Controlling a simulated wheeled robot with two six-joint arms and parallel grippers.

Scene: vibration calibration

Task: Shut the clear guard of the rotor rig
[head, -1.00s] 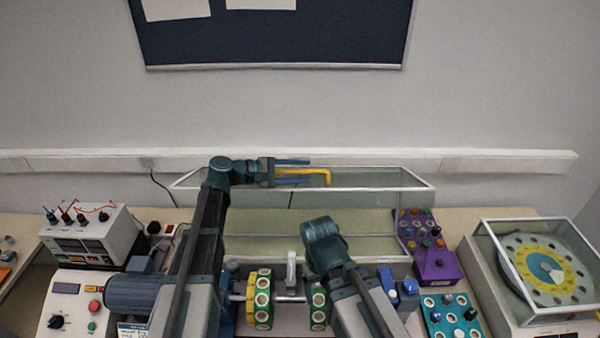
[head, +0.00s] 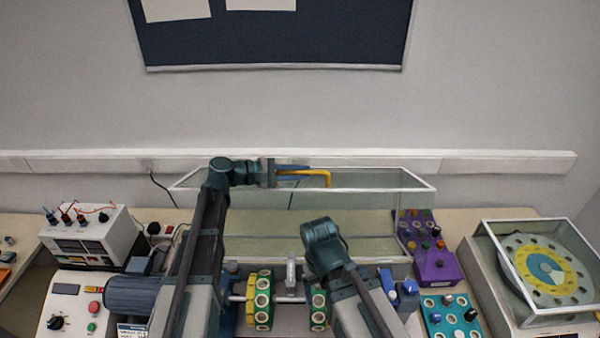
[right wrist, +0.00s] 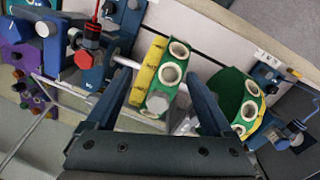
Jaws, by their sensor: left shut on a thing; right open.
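The clear guard (head: 372,222) of the rotor rig stands raised behind the rotor, its white-edged frame tilted up and open. Its yellow handle (head: 328,180) sits at the upper edge. My left gripper (head: 303,174) is shut on the yellow handle. The rotor's green-and-yellow discs (head: 261,300) sit uncovered on a shaft in front; they also show in the right wrist view (right wrist: 170,72). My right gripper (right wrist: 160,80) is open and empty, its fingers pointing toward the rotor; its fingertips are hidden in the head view.
A purple knob box (head: 436,266) and a teal socket tray (head: 452,318) stand right of the rig. A dial under a clear cover (head: 548,268) is far right. A meter box (head: 88,238) and a control panel (head: 68,312) stand at left.

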